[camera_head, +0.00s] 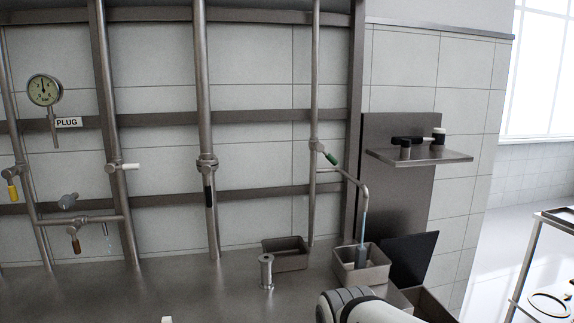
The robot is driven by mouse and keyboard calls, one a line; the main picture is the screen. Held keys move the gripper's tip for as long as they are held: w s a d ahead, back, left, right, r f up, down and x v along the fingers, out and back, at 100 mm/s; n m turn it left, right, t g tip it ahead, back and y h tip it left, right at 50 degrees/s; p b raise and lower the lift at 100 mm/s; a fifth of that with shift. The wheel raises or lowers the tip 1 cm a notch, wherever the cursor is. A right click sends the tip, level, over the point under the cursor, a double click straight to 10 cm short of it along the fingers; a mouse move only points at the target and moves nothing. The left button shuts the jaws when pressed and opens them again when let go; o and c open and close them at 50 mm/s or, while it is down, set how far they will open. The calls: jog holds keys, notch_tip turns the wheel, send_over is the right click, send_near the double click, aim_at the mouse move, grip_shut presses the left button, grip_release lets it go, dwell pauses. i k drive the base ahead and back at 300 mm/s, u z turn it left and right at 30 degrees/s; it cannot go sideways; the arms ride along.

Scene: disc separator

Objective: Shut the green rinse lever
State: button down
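The green rinse lever (331,158) sits on a valve (317,145) on the thin upright pipe, right of centre. Its handle points down and to the right, at a slant to the pipe. Below it a side pipe bends into a spout (365,195). A thin pale-blue stream, which looks like water, runs from the spout into a small steel basin (375,272). A white and dark rounded part of my arm shows at the bottom, right of centre, well below the lever. My gripper's fingers are not in view.
Other levers are yellow (13,191), white (124,167), black (209,197) and brown (75,243). A gauge (44,90) hangs at left. A steel shelf (420,156) juts out right of the green lever. A second basin (285,262) and a metal spool (266,272) stand below.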

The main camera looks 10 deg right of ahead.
aim_at(320, 147)
jog(key=i, duration=1)
